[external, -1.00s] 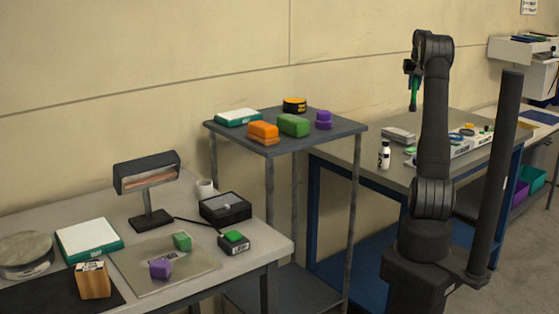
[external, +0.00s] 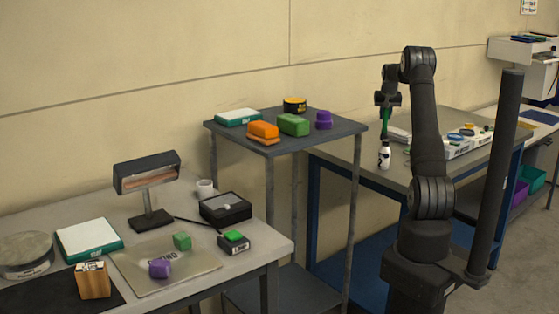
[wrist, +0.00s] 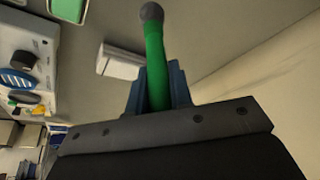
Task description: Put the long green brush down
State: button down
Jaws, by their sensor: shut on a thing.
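The long green brush (wrist: 154,60) is in my gripper (wrist: 158,88), with its dark round end pointing away from the wrist. My gripper is shut on it, between blue-grey fingers. In the external view the brush (external: 385,121) hangs roughly upright below my gripper (external: 387,104). It is over the left part of the grey bench, just above or behind a white bottle with a dark label (external: 384,155). I cannot tell whether its lower end touches anything.
A grey stand (external: 352,129) left of the arm holds an orange block (external: 263,131), a green block (external: 293,125) and a purple piece (external: 323,120). A pale block (wrist: 119,62) lies near the brush in the wrist view.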

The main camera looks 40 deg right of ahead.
aim_at(384, 127)
jog(key=shift+f, duration=2)
jog(key=shift+f, duration=0.1)
jog(key=c, duration=1.3)
grip_release()
jog(key=v, duration=1.2)
jog(key=shift+w, duration=0.1)
